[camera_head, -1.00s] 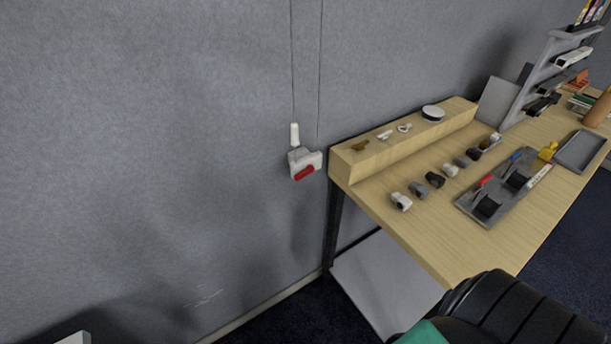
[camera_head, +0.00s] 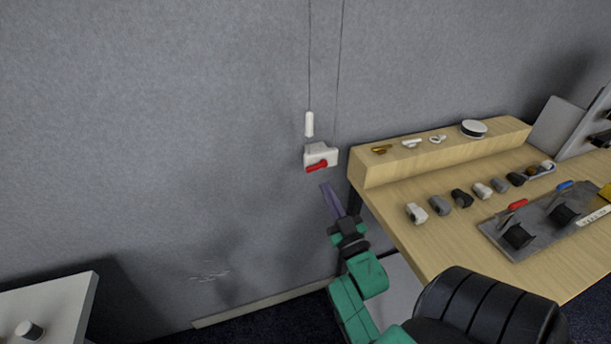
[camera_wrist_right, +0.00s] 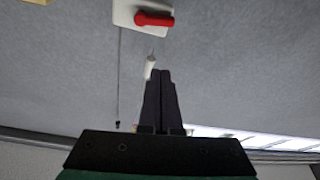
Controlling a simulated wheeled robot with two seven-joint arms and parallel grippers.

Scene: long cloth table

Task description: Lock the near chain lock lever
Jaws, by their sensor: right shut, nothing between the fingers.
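The chain lock is a small white box (camera_head: 322,153) on the grey wall, left of the wooden table. Its red lever (camera_head: 316,166) sits on the front, roughly level with a slight tilt. A white pull (camera_head: 309,124) hangs on a thin cord just above the box. My right gripper (camera_head: 331,186) is shut and empty, its fingers pointing up just below the box, apart from the lever in the picture. In the right wrist view the red lever (camera_wrist_right: 154,19) is at the top, beyond the shut fingertips (camera_wrist_right: 160,72). My left gripper is not in view.
The wooden table (camera_head: 408,240) at right has a raised ledge with small hardware, several knobs in a row and a grey tray (camera_head: 540,230). A pale surface with a knob (camera_head: 28,331) is at lower left. The wall left of the lock is bare.

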